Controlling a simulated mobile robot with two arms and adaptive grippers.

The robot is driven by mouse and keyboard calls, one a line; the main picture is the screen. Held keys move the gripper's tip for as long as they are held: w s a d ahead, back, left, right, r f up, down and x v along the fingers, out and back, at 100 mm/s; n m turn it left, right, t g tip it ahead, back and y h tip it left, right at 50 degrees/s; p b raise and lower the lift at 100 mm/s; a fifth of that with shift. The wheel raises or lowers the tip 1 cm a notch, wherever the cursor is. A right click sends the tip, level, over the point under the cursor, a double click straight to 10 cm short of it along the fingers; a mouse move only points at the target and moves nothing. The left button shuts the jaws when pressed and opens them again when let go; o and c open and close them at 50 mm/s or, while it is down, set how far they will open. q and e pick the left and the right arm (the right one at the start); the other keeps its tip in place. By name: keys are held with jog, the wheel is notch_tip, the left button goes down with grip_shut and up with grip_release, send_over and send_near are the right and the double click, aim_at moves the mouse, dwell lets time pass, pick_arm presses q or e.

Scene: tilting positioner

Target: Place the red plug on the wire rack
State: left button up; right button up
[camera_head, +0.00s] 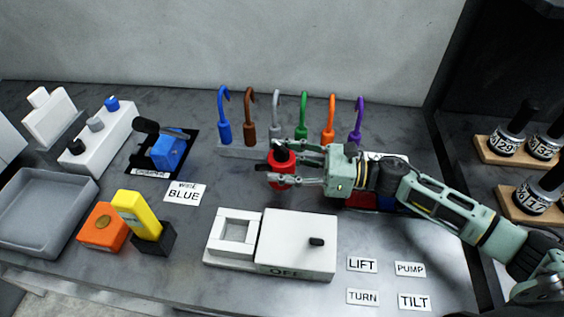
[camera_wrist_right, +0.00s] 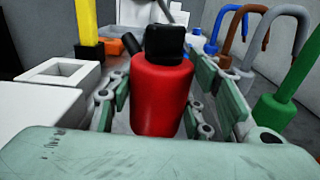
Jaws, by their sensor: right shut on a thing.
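The red plug (camera_head: 280,167) is a red cylinder with a black top. My right gripper (camera_head: 272,167) is shut on it, fingers on either side. In the right wrist view the red plug (camera_wrist_right: 160,95) stands roughly upright between the finger pads. Whether the plug touches the bench is unclear. My left gripper is not in view.
A white box marked OFF (camera_head: 298,243) lies in front of the gripper. A yellow and black piece (camera_head: 135,212), an orange block (camera_head: 104,228) and a grey tray (camera_head: 42,207) are at left. Black-capped bottles (camera_head: 505,138) stand at right.

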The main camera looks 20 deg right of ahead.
jog(key=shift+f, duration=0.1)
jog(key=o, duration=1.3)
jog(key=shift+r, duration=0.3)
jog(key=b+v, duration=0.1)
jog(key=v, duration=0.2)
jog(key=b+v, duration=0.1)
jog(key=v, duration=0.3)
jog(key=b+v, duration=0.1)
jog(key=v, duration=0.2)
jog(key=shift+s+d+f, duration=0.15)
jog(key=shift+d+f, duration=0.15)
jog(key=shift+d, duration=0.1)
jog(key=shift+s+d+r, duration=0.2)
jog(key=shift+s+d, duration=0.05)
jog(key=shift+d, duration=0.3)
